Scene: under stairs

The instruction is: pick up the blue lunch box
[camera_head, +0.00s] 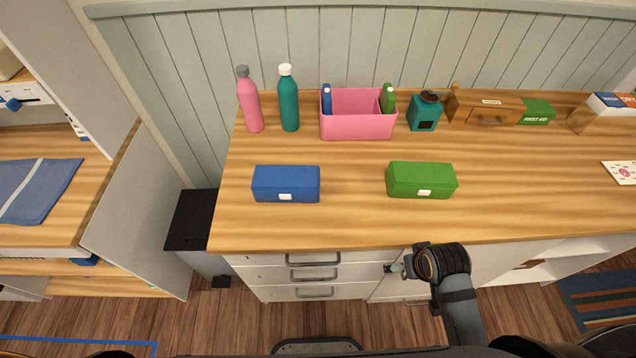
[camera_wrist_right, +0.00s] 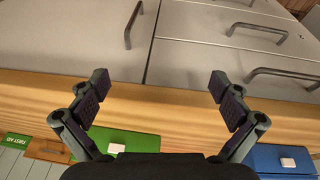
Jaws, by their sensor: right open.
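The blue lunch box (camera_head: 286,183) lies closed on the wooden counter, left of the green lunch box (camera_head: 421,180), with a white latch on its front. In the right wrist view the blue lunch box (camera_wrist_right: 284,160) is partly visible at the bottom right, outside the fingers, and the green lunch box (camera_wrist_right: 125,141) shows at the bottom left. My right gripper (camera_head: 393,268) is in front of the counter's front edge, apart from both boxes. Its fingers are spread and empty in the wrist view (camera_wrist_right: 159,85). My left gripper is not in view.
A pink bottle (camera_head: 251,106), a teal bottle (camera_head: 288,104), a pink bin (camera_head: 357,122) and a teal dispenser (camera_head: 425,113) stand behind the boxes. Drawers with handles (camera_head: 313,275) are below the counter edge. The counter between the two lunch boxes is clear.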

